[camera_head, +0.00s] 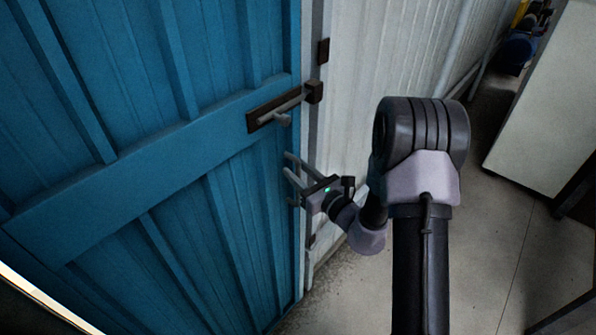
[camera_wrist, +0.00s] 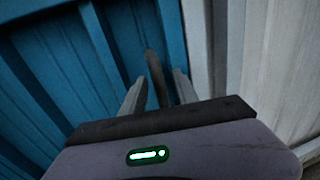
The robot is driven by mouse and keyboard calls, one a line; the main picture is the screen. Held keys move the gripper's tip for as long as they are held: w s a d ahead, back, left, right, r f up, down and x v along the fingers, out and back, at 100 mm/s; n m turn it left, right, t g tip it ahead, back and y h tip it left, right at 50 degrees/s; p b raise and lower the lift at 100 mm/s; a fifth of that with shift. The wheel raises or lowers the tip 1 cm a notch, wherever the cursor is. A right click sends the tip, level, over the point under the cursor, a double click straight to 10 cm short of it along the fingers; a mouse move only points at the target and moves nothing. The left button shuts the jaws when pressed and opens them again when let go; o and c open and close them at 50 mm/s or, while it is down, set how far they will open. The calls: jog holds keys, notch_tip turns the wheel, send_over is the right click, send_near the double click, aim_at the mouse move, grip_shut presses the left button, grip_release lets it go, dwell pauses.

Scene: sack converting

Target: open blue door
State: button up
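The blue door (camera_head: 130,190) fills the left of the head view and appears closed against its light frame. A bolt latch (camera_head: 275,108) with a dark plate, a pale rod and a small knob is on its crossbar; the rod reaches towards a dark keeper (camera_head: 314,92) on the frame. My gripper (camera_head: 291,168) is below the latch, near the door edge, its fingers pointing at the door. In the wrist view my gripper (camera_wrist: 158,88) is open, with a dark curved bar (camera_wrist: 157,78) between its fingers. Gaps show on both sides of the bar; its fixing is unclear.
A white corrugated wall (camera_head: 385,60) stands right of the door frame. A pale cabinet or panel (camera_head: 545,110) is at the right. Grey concrete floor (camera_head: 480,265) is clear between them. Blue and yellow items (camera_head: 518,48) stand far back.

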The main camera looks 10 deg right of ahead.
grip_shut()
dwell(1.5)
